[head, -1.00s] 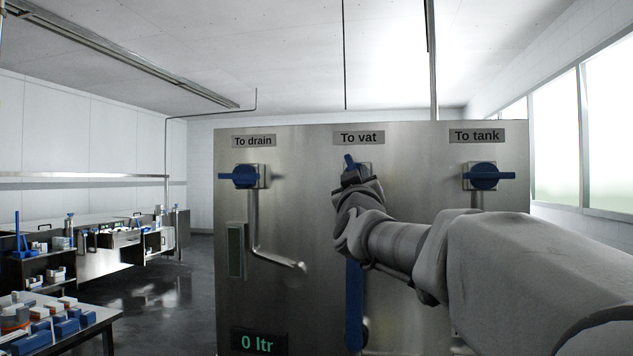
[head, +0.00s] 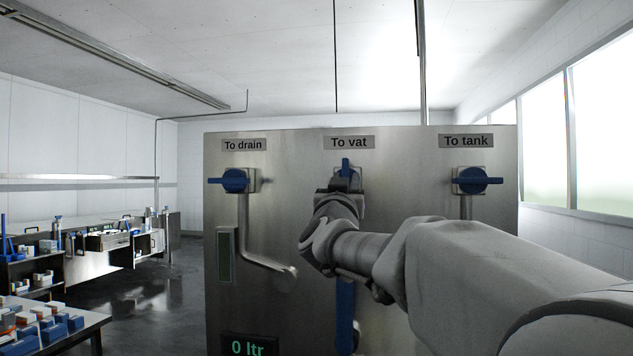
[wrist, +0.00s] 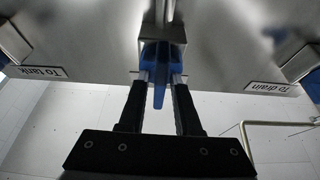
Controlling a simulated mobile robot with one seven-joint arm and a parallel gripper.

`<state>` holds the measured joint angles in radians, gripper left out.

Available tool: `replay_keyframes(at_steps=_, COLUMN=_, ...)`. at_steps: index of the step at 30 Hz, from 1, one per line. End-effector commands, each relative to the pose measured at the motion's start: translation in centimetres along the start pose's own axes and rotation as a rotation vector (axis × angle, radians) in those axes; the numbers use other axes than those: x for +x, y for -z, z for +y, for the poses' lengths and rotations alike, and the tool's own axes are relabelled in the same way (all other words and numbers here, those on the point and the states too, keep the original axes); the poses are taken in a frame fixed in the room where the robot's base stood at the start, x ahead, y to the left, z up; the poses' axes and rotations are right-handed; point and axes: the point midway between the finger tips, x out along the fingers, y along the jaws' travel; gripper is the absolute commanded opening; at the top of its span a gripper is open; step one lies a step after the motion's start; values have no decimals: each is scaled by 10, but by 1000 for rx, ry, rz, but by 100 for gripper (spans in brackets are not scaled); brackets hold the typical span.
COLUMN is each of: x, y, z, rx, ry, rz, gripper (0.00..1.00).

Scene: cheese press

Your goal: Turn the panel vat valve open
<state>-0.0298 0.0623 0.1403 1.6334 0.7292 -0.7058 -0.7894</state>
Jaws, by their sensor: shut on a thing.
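The vat valve's blue handle (head: 346,168) is under the "To vat" label (head: 348,142) on the steel panel (head: 300,150). It stands upright, while the neighbouring handles lie level. My gripper (head: 341,190) reaches it from the front right and hides its lower part. In the wrist view, my gripper (wrist: 160,80) has one finger on each side of the blue handle (wrist: 159,92) and is shut on it.
The drain valve (head: 235,181) is on the left and the tank valve (head: 474,180) on the right. A bent pipe (head: 265,258) and a display reading "0 ltr" (head: 248,346) are lower left. A table with blue items (head: 60,325) stands far left.

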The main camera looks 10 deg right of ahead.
Motion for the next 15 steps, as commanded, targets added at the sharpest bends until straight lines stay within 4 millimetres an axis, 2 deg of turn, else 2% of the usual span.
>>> replay_keyframes(at_steps=5, x=0, y=2, z=0, rx=0, ry=0, rz=4, gripper=0)
replay_keyframes(at_steps=6, x=0, y=2, z=0, rx=0, ry=0, rz=4, gripper=38)
replay_keyframes(at_steps=8, x=0, y=2, z=0, rx=-1, ry=0, rz=4, gripper=46)
replay_keyframes(at_steps=15, x=0, y=1, z=0, rx=-1, ry=0, rz=2, gripper=46)
